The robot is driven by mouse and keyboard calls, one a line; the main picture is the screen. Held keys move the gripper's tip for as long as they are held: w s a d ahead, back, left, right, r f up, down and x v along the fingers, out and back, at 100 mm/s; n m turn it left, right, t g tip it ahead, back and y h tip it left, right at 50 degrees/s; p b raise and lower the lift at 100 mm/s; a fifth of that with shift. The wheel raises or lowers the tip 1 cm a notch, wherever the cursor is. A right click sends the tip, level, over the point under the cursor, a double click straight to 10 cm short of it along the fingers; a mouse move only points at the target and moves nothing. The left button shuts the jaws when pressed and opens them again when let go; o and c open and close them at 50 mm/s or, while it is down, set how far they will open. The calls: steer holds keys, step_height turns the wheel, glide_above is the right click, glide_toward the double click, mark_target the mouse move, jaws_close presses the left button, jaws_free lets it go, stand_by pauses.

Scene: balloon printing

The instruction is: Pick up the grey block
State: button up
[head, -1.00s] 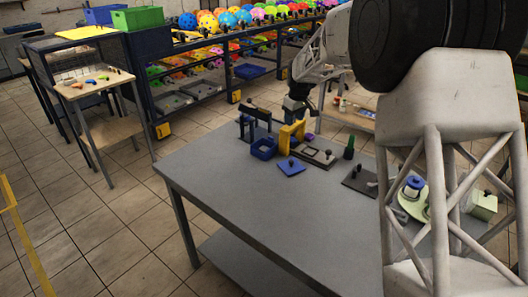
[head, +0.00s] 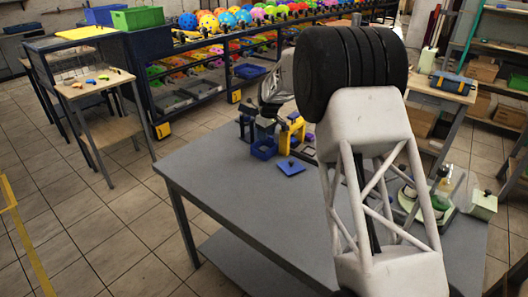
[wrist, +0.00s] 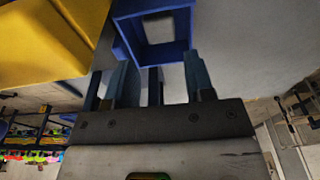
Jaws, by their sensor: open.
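In the wrist view, my gripper (wrist: 159,68) is open, with its two blue-grey fingers apart and nothing seen between them. The fingers point toward a blue open box (wrist: 185,50). A pale grey block (wrist: 160,30) appears to lie inside this box, beyond the fingertips; its full shape is not clear. In the head view, the blue box (head: 264,149) stands on the grey table, and the block inside cannot be made out. My gripper is small and dark there, close above the box, and its fingers are hard to tell.
A yellow frame (head: 292,132) stands right beside the blue box and fills the upper left of the wrist view. A blue flat plate (head: 290,167) lies in front of it. The table's (head: 225,190) front left is clear. My arm hides much of the table's right side.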

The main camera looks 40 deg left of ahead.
mark_target(264, 148)
steer(key=shift+a+f, duration=0.15)
steer(key=shift+f, duration=1.15)
steer(key=shift+a+f, duration=0.2)
steer(key=shift+f, duration=1.1)
steer(key=shift+a+f, duration=0.15)
steer(key=shift+f, duration=1.15)
steer(key=c, duration=0.6)
steer(key=shift+o, duration=0.2)
steer(key=shift+r, duration=0.2)
step_height(264, 148, up, 18)
steer(key=shift+f, duration=0.15)
